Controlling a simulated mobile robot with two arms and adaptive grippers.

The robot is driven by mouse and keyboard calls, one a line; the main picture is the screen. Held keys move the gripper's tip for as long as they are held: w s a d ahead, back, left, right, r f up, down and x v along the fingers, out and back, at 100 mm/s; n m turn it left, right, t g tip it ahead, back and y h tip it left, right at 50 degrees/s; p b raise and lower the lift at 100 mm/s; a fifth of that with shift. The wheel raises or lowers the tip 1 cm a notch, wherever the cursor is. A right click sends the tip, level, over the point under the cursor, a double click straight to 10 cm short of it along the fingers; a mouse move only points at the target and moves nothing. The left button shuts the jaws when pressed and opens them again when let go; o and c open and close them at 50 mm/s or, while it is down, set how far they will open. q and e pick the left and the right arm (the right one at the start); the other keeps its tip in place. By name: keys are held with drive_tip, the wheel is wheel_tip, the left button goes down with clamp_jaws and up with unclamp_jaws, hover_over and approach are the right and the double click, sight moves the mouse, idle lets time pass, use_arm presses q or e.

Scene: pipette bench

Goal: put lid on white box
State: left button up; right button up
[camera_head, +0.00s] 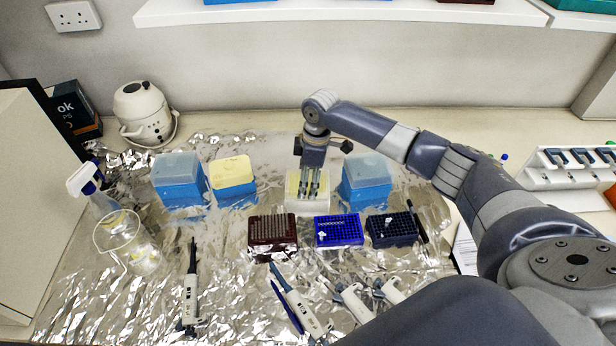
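The white box (307,206) stands on the foil at the middle of the bench, between blue boxes, with a pale yellow top. My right gripper (309,192) points straight down over it, with its fingers at or just above the yellow top. The fingers cover part of the box, and I cannot tell whether they are shut on anything. I cannot make out a separate lid for the white box. My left gripper is not in view.
Blue boxes with clear lids (178,168) (367,168) and a yellow-topped blue box (232,173) stand nearby. Red (272,236), blue (338,232) and dark (392,230) racks sit in front. Several pipettes (190,300) lie nearer. A beaker (130,245) stands left.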

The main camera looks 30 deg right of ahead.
drive_tip(key=o, duration=1)
drive_tip(key=shift+c, duration=0.2)
wheel_tip(320, 180, up, 12)
drive_tip(key=d, duration=0.1)
drive_tip(key=shift+s+d, duration=0.15)
drive_tip(key=shift+s, duration=0.15)
